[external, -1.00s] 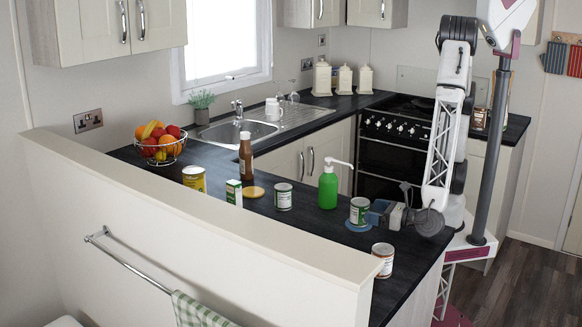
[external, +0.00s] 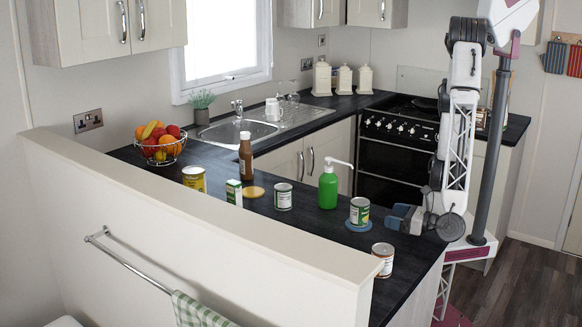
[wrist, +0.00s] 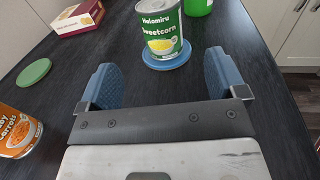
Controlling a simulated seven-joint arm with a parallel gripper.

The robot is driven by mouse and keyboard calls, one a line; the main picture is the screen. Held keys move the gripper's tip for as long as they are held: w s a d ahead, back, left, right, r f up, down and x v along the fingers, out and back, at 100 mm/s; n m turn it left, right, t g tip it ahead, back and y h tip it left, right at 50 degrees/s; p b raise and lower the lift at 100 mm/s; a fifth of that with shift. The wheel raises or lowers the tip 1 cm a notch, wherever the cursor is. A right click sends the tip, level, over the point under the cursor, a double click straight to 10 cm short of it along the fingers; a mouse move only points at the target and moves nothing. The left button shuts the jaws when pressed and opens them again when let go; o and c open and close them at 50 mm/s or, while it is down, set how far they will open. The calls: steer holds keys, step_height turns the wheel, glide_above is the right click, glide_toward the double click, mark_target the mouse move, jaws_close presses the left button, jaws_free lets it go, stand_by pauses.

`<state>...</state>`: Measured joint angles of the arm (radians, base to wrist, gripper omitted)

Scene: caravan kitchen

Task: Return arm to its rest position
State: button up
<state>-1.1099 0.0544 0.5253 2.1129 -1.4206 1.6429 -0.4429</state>
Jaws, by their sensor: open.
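My gripper (external: 394,216) is open and empty, low over the dark worktop (external: 318,227) near its right end. In the wrist view my two blue fingers (wrist: 158,82) are spread wide with nothing between them. A sweetcorn can (external: 359,211) stands upright on a blue round coaster (external: 354,227), just left of my gripper and apart from it.
An orange-labelled can (external: 382,259) stands near the front edge. A green pump bottle (external: 328,188), another can (external: 283,196), a brown bottle (external: 245,158) and a yellow can (external: 194,179) stand further left. A pale partition ledge (external: 220,217) runs along the front.

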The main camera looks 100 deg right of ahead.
stand_by(0.4)
steer(key=shift+w+d+r+m+g+h, duration=0.3)
steer(key=shift+w+r+m+g, duration=0.15)
steer(key=shift+w+g, duration=0.2)
steer(key=w+d+r+m+g+y, duration=0.3)
steer(key=d+r+m+g, duration=0.3)
steer(key=d+r+g, duration=0.15)
steer(key=w+d+r+m+g+y, duration=0.2)
steer(key=w+d+r+m+g, duration=0.2)
steer(key=d+r+m+g, duration=0.35)
steer(key=s+d+m+t+y, duration=0.2)
steer(key=s+d+m, duration=0.5)
steer(key=d, duration=0.5)
steer(key=s+d+m+t+y, duration=0.2)
steer(key=s+d+m+y, duration=0.2)
steer(key=s+d+m, duration=0.3)
steer(key=s+d, duration=0.4)
steer(key=d, duration=0.1)
steer(key=shift+d+r+m, duration=0.2)
steer(key=shift+d+m, duration=0.05)
steer(key=shift+m, duration=0.05)
